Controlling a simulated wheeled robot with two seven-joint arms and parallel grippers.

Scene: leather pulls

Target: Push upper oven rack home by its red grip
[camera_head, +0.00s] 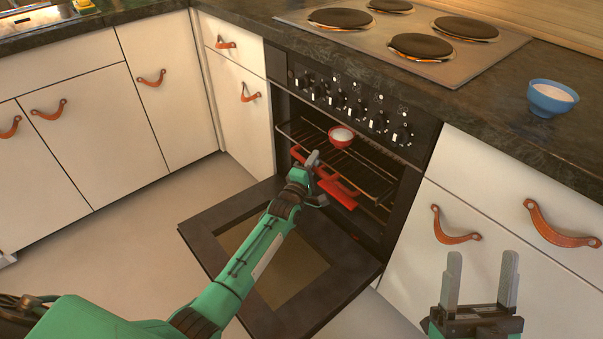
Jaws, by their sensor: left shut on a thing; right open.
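The upper oven rack (375,180) is a dark wire rack inside the open oven, and its front part shows at the opening. Its red grip (343,194) runs along the front edge. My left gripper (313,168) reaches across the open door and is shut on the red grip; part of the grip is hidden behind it. A small red bowl with white contents (342,136) stands on the rack behind the grip. My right gripper (481,282) is open and empty in front of the drawers at the lower right.
The oven door (203,232) hangs open below the rack, under my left arm. White drawers with leather pulls (455,228) flank the oven. A hob (405,45) and a blue bowl (551,98) are on the dark counter. Floor is clear at left.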

